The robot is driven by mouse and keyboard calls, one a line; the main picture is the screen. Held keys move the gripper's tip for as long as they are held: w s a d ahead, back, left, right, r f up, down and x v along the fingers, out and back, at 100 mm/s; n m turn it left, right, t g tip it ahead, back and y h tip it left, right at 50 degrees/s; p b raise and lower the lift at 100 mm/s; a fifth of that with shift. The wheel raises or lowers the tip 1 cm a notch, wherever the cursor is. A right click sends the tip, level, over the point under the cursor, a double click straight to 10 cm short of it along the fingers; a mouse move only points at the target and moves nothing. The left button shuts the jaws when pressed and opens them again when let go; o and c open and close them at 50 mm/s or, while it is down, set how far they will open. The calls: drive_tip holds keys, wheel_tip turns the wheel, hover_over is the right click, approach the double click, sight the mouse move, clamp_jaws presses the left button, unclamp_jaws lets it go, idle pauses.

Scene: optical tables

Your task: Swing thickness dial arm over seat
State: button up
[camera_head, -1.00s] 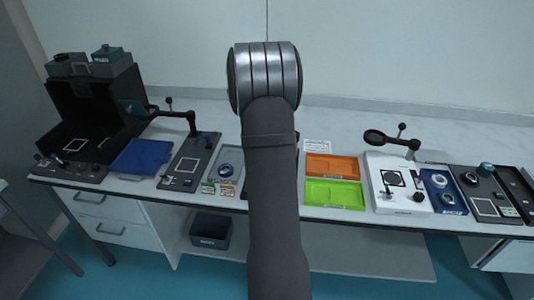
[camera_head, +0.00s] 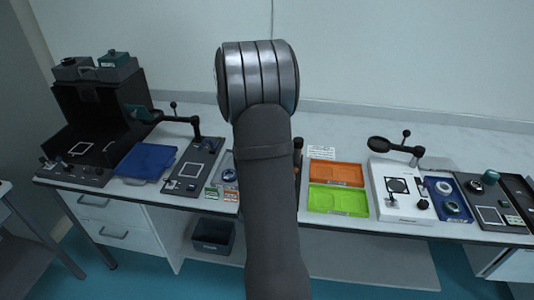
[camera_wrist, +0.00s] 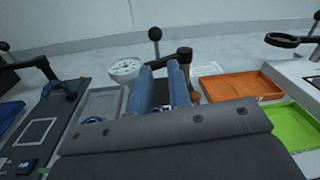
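The thickness dial (camera_wrist: 125,68) has a round white face and shows in the wrist view just left of my fingertips. A dark upright lever with a ball top (camera_wrist: 155,36) stands behind the fingers. A dark arm-and-post piece (camera_wrist: 184,56) is just right of them. My gripper (camera_wrist: 160,72) has two blue fingers with a gap between them, pointing toward this lever. I cannot tell whether a finger touches it. The seat under the dial is hidden by my gripper. In the head view my arm covers most of this station.
An orange tray (camera_head: 336,173) and a green tray (camera_head: 338,200) lie right of the station. A grey tray (camera_wrist: 102,103) lies left of it. Magnifier-like rings on arms stand at both sides, the right one (camera_wrist: 288,41) raised above the bench. A blue tray (camera_head: 146,161) is farther left.

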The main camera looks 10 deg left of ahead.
drive_tip(key=w+d+r+m+g+h, duration=0.1)
drive_tip(key=w+d+m+h, duration=0.1)
drive_tip(key=m, duration=0.1)
drive_tip(key=w+d+r+m+g+h, duration=0.1)
drive_tip(key=w+d+m+h, duration=0.1)
drive_tip(key=m+h, duration=0.1)
drive_tip(key=w+d+r+m+g+h, duration=0.1)
drive_tip(key=w+d+m+h, duration=0.1)
drive_tip(key=d+m, duration=0.1)
drive_tip(key=shift+m+h, duration=0.4)
drive_tip(key=shift+m, duration=0.2)
clamp_jaws()
drive_tip(key=w+r+m+g+y, duration=0.15)
drive_tip(key=w+m+g, duration=0.65)
drive_tip(key=m, duration=0.8)
drive_tip(key=w+a+r+m+g+y, duration=0.1)
drive_tip(key=w+a+m+g+y, duration=0.15)
drive_tip(key=a+y, duration=0.35)
drive_tip(key=w+a+r+m+g+y, duration=0.1)
drive_tip(key=w+a+m+y, duration=0.2)
drive_tip(key=a, duration=0.6)
wheel_tip(320, 180, down, 9)
drive_tip(key=s, duration=0.1)
drive_tip(key=shift+s+f+m, duration=0.15)
drive_tip(key=shift+m, duration=0.2)
drive_tip(key=shift+d+y, duration=0.15)
drive_tip(key=shift+y, duration=0.1)
